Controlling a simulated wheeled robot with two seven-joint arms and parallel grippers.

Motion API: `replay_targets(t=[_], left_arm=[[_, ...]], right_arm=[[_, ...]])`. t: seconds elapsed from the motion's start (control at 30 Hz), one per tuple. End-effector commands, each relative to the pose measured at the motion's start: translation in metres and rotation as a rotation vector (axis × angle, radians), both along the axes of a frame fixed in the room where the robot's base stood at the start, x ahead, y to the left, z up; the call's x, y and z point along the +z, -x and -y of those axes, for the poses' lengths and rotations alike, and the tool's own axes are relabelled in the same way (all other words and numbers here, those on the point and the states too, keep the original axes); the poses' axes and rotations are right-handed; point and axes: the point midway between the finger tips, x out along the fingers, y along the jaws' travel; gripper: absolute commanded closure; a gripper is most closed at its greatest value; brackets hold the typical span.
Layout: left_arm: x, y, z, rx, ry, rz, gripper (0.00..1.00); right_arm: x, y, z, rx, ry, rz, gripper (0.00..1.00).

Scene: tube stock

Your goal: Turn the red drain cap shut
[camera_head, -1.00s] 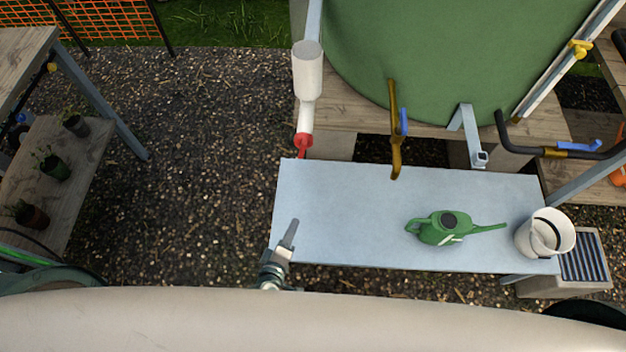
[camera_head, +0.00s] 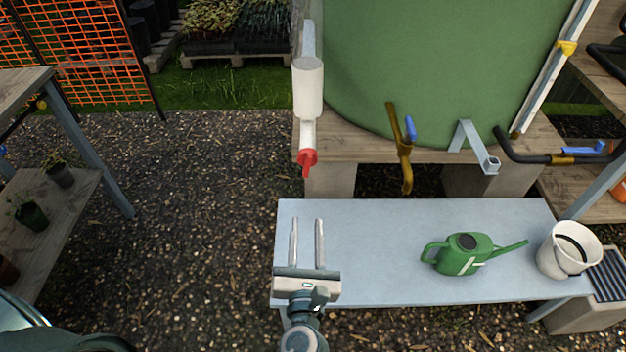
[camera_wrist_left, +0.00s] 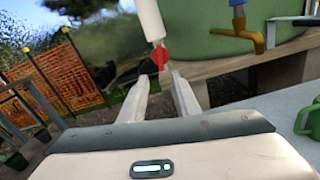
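The red drain cap (camera_head: 308,160) is at the lower end of a white vertical pipe (camera_head: 308,88) beside the green tank. A red lever or tab hangs down from it. My left gripper (camera_head: 307,224) is over the left end of the grey table, below and in front of the cap in the picture. Its two fingers are parallel with a clear gap, empty. In the left wrist view the cap (camera_wrist_left: 160,56) shows beyond and just above the fingertips (camera_wrist_left: 162,76), apart from them. My right gripper is in neither view.
A green watering can (camera_head: 462,254) and a white bucket (camera_head: 569,250) stand on the grey table (camera_head: 375,230). A brass tap (camera_head: 404,148) with a blue lever sticks out from the green tank (camera_head: 430,70), right of the pipe. Gravel on the left is free.

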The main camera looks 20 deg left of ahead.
Motion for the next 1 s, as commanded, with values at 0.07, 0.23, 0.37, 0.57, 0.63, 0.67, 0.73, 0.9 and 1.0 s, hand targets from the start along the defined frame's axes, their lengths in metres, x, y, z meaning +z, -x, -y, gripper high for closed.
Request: replay_targets(t=[0.07, 0.23, 0.37, 0.57, 0.63, 0.67, 0.73, 0.9, 1.0], left_arm=[[0.0, 0.0, 0.0, -0.001, -0.002, -0.001, 0.7], [0.0, -0.001, 0.0, -0.001, -0.004, -0.001, 0.7], [0.0, -0.005, -0.001, -0.001, -0.005, -0.001, 0.7], [0.002, -0.022, -0.006, -0.001, -0.006, 0.0, 0.7], [0.003, -0.032, -0.009, -0.001, -0.007, 0.001, 0.7], [0.002, -0.036, -0.01, -0.001, -0.007, 0.001, 0.7], [0.003, -0.048, -0.013, -0.001, -0.007, 0.001, 0.7], [0.002, -0.077, -0.022, -0.001, -0.009, 0.0, 0.7], [0.002, -0.095, -0.027, -0.001, -0.009, 0.001, 0.7]], right_arm=[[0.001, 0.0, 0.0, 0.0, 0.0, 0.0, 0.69], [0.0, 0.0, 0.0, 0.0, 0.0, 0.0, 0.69], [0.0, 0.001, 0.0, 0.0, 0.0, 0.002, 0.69], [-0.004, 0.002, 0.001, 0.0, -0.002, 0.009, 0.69], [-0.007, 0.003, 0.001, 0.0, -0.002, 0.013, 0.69], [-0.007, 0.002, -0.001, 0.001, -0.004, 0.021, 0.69], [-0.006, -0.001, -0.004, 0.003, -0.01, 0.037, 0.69], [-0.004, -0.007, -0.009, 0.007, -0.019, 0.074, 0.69], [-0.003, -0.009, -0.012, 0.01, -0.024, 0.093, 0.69]])
